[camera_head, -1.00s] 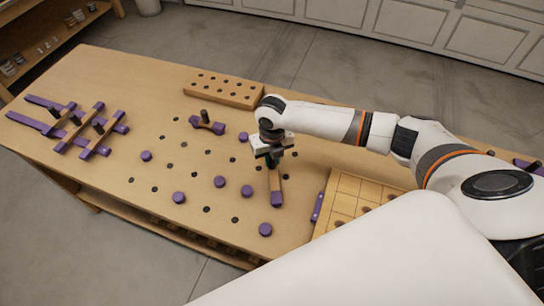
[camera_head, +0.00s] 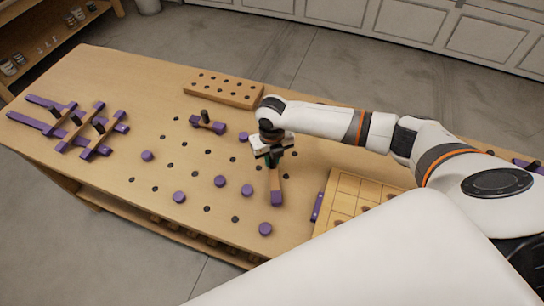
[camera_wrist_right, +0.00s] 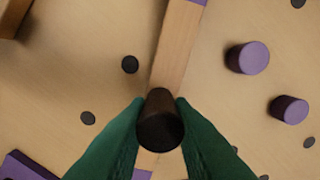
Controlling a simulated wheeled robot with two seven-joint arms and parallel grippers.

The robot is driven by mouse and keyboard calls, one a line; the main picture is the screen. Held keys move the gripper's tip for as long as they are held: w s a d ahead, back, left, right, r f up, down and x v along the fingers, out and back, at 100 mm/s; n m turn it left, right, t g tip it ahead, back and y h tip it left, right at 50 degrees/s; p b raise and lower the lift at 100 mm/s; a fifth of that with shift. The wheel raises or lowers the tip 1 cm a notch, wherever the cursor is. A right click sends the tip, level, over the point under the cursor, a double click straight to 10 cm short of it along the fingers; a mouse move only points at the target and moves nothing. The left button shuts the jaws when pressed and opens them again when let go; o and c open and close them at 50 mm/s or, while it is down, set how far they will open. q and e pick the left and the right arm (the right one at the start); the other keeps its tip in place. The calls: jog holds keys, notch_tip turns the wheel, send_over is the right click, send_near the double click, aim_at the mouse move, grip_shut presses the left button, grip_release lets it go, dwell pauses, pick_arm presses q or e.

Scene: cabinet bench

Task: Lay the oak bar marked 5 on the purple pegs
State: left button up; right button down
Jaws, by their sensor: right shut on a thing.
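My right gripper (camera_head: 270,157) is shut on the dark knob (camera_wrist_right: 160,121) of an oak bar with purple ends (camera_head: 276,183). In the right wrist view the bar (camera_wrist_right: 176,48) runs from top to bottom under the green fingers. No number is readable on it. Several round purple pegs stand on the bench, including one left of the bar (camera_head: 247,191), one below it (camera_head: 265,230) and two right of it in the wrist view (camera_wrist_right: 253,58). Whether the bar touches any peg underneath is hidden. My left gripper is not in view.
Other purple-ended bars with knobs lie crossed at the bench's left (camera_head: 77,120); a short one (camera_head: 207,124) lies farther back. A drilled wooden block (camera_head: 222,89) stands at the back edge. A divided wooden tray (camera_head: 345,190) is right of the held bar. Dark holes dot the bench.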

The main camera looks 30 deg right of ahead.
jog(key=c, duration=0.8)
grip_release()
notch_tip(320, 180, up, 8)
jog(key=p, duration=0.7)
jog(key=shift+p, duration=0.4)
